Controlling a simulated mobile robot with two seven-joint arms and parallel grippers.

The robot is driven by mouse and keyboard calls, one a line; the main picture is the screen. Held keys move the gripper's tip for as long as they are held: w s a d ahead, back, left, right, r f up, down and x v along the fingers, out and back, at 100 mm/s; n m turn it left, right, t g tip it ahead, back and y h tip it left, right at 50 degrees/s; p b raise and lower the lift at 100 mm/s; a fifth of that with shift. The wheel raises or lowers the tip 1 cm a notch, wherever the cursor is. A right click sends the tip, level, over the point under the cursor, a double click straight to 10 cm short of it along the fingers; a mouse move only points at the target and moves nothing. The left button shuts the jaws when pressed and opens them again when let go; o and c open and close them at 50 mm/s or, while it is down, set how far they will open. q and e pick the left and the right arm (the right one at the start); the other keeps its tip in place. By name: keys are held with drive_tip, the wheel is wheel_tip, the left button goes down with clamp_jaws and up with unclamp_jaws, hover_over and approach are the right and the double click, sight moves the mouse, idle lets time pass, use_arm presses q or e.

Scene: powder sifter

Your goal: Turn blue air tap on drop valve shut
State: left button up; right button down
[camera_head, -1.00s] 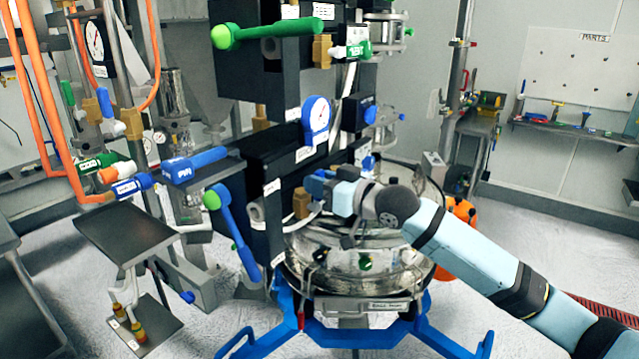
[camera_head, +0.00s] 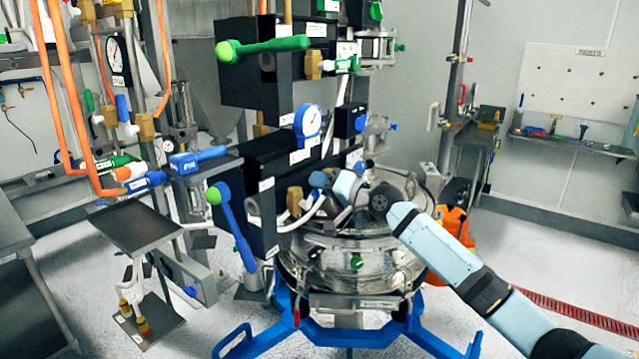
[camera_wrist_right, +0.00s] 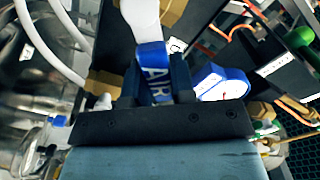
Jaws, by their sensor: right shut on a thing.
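The blue air tap, its handle lettered "AIR" (camera_wrist_right: 154,70), sits between the dark fingers of my right gripper (camera_wrist_right: 155,88) in the right wrist view. The gripper is shut on this handle. A white fitting (camera_wrist_right: 140,18) lies just beyond the handle. In the head view my right gripper (camera_head: 320,182) is at the front of the dark valve block, above the clear sifter bowl, and the tap is mostly hidden by it. A brass fitting (camera_head: 295,199) is beside it. How far the tap is turned is hard to tell. My left gripper is not in view.
A blue-rimmed gauge (camera_head: 308,121) is above the gripper. A long blue lever with a green hub (camera_head: 232,226) hangs to its left. The clear sifter bowl (camera_head: 330,262) lies below. White hoses (camera_wrist_right: 50,40) run close by in the wrist view. Open floor lies to the right.

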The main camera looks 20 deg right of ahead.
drive_tip(key=m, duration=0.1)
drive_tip(key=f+m, duration=0.1)
drive_tip(key=m+p, duration=0.1)
drive_tip(key=shift+w+d+f+m, duration=0.3)
drive_tip(key=shift+d+f+m, duration=0.05)
drive_tip(key=shift+m, duration=0.05)
drive_tip(key=shift+w+d+f+m+p, duration=0.1)
drive_tip(key=shift+f+m+p, duration=0.35)
drive_tip(key=shift+m, duration=0.55)
drive_tip(key=shift+d+f+m+p, duration=0.1)
drive_tip(key=shift+f+m+p, duration=0.1)
drive_tip(key=shift+f+m, duration=0.6)
drive_tip(key=shift+r+m, duration=0.15)
drive_tip(key=shift+m, duration=0.15)
drive_tip(key=c, duration=1)
unclamp_jaws()
drive_tip(key=shift+o, duration=0.2)
